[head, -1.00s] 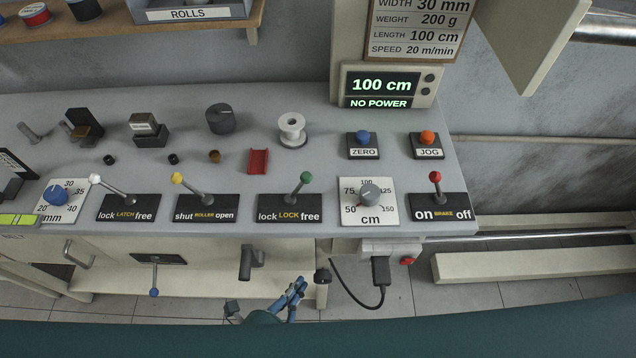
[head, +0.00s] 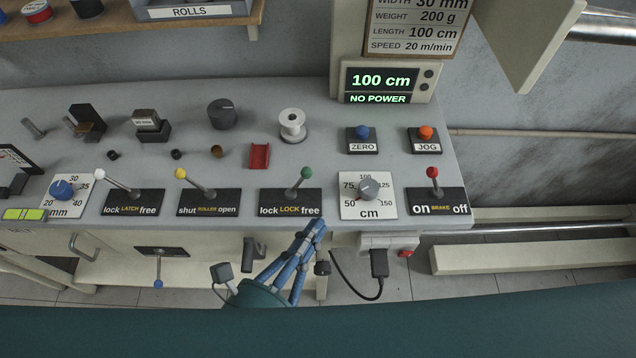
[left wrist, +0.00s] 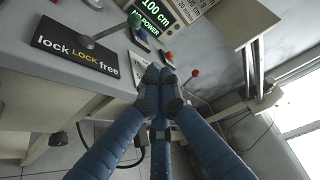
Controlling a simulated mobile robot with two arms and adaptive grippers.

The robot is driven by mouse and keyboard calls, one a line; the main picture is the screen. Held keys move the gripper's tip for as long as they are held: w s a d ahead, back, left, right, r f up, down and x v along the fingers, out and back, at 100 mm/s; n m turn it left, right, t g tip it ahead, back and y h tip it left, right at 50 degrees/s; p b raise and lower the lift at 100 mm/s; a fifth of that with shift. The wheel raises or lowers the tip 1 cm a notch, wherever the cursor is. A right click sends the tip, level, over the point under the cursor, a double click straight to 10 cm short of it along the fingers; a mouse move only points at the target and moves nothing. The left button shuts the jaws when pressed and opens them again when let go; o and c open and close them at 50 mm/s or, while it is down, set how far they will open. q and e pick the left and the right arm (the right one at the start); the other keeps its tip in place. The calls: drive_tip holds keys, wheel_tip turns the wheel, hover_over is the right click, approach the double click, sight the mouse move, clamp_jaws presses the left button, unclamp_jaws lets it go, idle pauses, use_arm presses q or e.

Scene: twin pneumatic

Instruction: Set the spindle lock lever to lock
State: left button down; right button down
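The spindle lock lever (head: 301,184) has a green knob and stands on a black plate (head: 290,209) marked "lock LOCK free". Its knob leans to the right, toward "free". In the left wrist view the same plate (left wrist: 60,47) shows at upper left, with the green knob (left wrist: 134,20) near the top. My left gripper (head: 313,228) has blue fingers drawn together at their dark tips, with nothing between them. It is in front of the console's front edge, below and apart from the lever. My right gripper is not in view.
A white-knobbed latch lever (head: 112,183), a yellow-knobbed roller lever (head: 194,183) and a red-knobbed brake lever (head: 434,184) stand in the same row. A grey length dial (head: 368,188) is just right of the lock plate. A black cable (head: 352,292) hangs below the edge.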

sight(301, 180)
use_arm(q)
drive_tip(key=p+x, duration=0.2)
drive_tip(key=x, duration=0.7)
drive_tip(key=shift+w+r, duration=0.15)
drive_tip(key=shift+w, duration=0.05)
drive_tip(key=shift+w+a+p, duration=0.2)
drive_tip(key=shift+w+p, duration=0.1)
drive_tip(key=shift+p, duration=0.2)
drive_tip(key=a, duration=0.2)
drive_tip(key=a+p, duration=0.1)
drive_tip(key=shift+w+a+r, duration=0.1)
drive_tip(key=shift+w+r, duration=0.1)
drive_tip(key=shift+r, duration=0.05)
drive_tip(key=shift+w, duration=0.1)
